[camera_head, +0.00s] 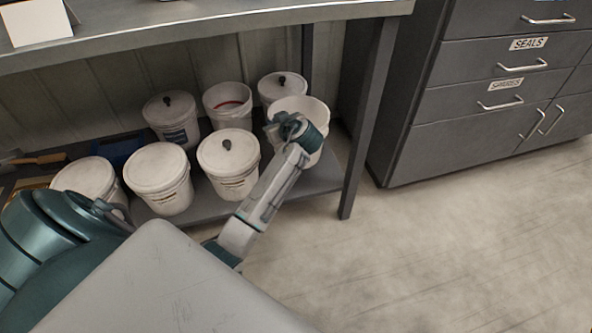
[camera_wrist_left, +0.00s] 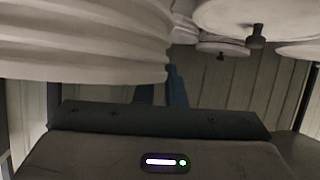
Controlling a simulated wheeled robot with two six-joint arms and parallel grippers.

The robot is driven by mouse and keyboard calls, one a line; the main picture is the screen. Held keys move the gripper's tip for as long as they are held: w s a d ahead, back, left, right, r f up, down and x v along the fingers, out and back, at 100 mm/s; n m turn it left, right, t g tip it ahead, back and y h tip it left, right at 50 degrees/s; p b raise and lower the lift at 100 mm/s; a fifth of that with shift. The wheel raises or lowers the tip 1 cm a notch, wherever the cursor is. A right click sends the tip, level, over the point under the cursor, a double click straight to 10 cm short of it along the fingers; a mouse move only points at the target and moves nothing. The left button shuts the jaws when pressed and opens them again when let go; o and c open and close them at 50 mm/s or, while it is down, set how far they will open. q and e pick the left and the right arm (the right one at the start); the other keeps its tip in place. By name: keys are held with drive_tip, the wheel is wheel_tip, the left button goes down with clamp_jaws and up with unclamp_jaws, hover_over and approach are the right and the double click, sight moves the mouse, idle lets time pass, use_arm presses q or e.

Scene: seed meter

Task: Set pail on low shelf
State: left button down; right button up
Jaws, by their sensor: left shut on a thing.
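My left gripper (camera_head: 288,124) reaches over the right end of the low shelf (camera_head: 325,178) under the bench. It is shut on a white open-topped pail (camera_head: 314,108), whose rim shows beyond the wrist. The wrist hides the pail's lower front, so I cannot tell whether its base touches the shelf. In the left wrist view the pail's ribbed white side (camera_wrist_left: 80,42) fills the upper left, against the blue fingers (camera_wrist_left: 160,86) of the gripper. My right gripper is not in view.
Several white pails stand on the shelf, including a lidded one (camera_head: 228,160) just left of my wrist and an open one (camera_head: 227,103) behind. A bench leg (camera_head: 368,115) rises close on the right. Grey drawers (camera_head: 480,85) stand beyond it. The floor at right is clear.

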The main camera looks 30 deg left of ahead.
sight(276, 147)
use_arm(q)
wheel_tip(276, 147, down, 10)
drive_tip(key=b, duration=0.3)
drive_tip(key=shift+r, duration=0.15)
drive_tip(key=c, duration=1.5)
unclamp_jaws()
drive_tip(key=shift+d, duration=0.1)
